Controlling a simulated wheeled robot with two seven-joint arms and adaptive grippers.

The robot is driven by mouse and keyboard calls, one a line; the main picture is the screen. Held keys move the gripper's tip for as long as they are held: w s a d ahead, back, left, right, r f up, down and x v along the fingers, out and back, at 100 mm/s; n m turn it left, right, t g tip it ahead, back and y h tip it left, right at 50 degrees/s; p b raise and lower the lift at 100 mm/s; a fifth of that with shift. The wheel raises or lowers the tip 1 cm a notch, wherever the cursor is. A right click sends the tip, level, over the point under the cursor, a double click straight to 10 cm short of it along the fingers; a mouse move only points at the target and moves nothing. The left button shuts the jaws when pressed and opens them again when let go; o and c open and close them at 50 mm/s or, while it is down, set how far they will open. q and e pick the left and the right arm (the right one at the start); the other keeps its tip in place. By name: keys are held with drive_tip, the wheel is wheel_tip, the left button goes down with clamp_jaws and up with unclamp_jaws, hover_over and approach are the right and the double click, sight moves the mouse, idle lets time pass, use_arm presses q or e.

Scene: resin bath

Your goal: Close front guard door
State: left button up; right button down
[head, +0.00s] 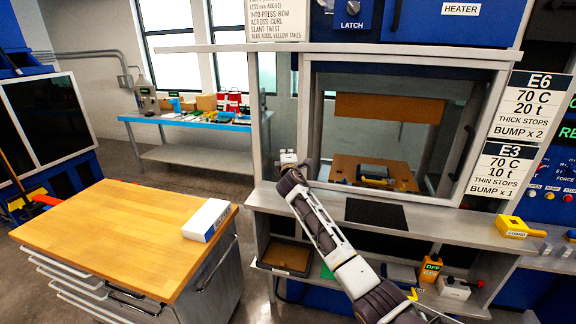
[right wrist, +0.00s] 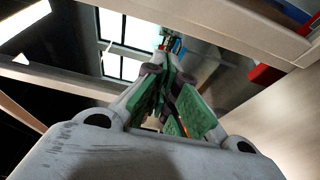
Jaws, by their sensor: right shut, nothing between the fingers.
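The press stands at centre right behind a pale-framed front guard (head: 262,110) with a clear pane. The guard's left upright stands out to the left of the press opening, below a long top rail (head: 215,48). I cannot tell exactly how far the pane covers the opening. My right gripper (head: 290,160) is shut and empty, near the lower part of the left upright. I cannot tell whether it touches it. In the right wrist view its green-padded fingers (right wrist: 172,105) are together, with pale frame bars around them. My left gripper is out of view.
A wood-topped drawer cabinet (head: 110,235) with a white box (head: 207,220) stands at left front. A grey ledge (head: 440,226) runs below the press, with a dark mat (head: 376,214) and a yellow block (head: 515,227). Floor shows between cabinet and press.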

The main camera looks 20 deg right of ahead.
drive_tip(key=b+v, duration=0.1)
drive_tip(key=v, duration=0.7)
idle(0.5)
drive_tip(key=shift+a, duration=0.1)
drive_tip(key=shift+s+f, duration=0.1)
